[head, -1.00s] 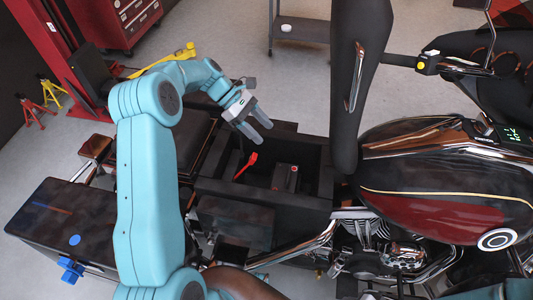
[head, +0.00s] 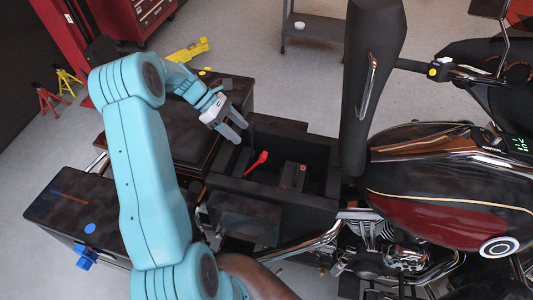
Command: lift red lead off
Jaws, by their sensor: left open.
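The red lead (head: 257,162) shows as a short red piece with a bright red end inside the open black compartment of the motorcycle. To its right is a dark battery (head: 290,175) with a small red terminal on top. My left gripper (head: 238,132) is open and empty, above the compartment's back left edge, up and to the left of the red lead and apart from it. My right gripper is not in view.
The compartment's dark walls (head: 282,207) surround the battery. The upright black seat (head: 372,90) and the maroon and black tank (head: 450,190) stand to the right. A black side case (head: 70,212) lies at the left. A grey cart (head: 320,30) stands behind.

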